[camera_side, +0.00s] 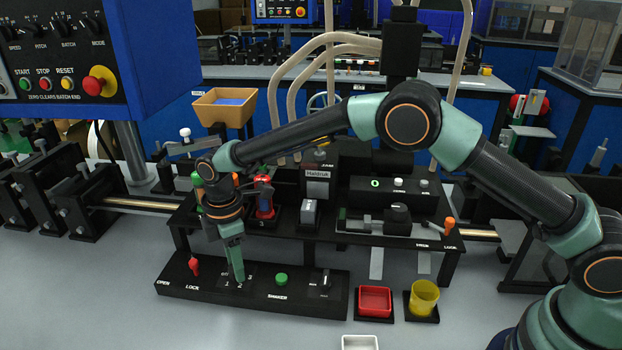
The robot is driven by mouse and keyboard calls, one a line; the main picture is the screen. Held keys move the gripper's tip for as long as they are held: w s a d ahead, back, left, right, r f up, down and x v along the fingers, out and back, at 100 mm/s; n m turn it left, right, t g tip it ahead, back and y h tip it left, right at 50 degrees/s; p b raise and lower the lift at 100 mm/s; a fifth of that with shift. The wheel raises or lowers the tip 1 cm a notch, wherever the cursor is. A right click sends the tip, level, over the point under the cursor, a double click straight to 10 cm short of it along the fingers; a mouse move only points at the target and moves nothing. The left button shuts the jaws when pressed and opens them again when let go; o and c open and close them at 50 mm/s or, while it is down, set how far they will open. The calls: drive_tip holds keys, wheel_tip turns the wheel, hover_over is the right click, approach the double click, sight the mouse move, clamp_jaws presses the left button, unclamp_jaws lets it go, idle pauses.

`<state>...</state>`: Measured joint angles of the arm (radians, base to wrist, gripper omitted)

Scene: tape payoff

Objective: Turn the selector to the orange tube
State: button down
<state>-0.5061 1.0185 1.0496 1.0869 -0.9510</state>
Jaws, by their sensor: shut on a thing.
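My gripper (239,281) points down at the black front panel (315,299), in the part between the red lever and the green button. It is shut on what looks like the selector, which the fingers hide; only bits of its dial marking (226,279) show beside them. Which way the selector points cannot be told. Behind my wrist, a green and orange upright piece (197,182) shows in part at the left end of the raised black stand. I cannot tell which is the orange tube.
A red tray (375,301), a yellow cup (423,297) and a white tray (360,342) stand to the right. The front left bench is clear.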

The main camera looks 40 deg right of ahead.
drive_tip(key=shift+d, duration=0.15)
drive_tip(key=c, duration=0.5)
unclamp_jaws()
wheel_tip(320, 180, up, 12)
idle(0.3)
drive_tip(key=shift+w, duration=0.1)
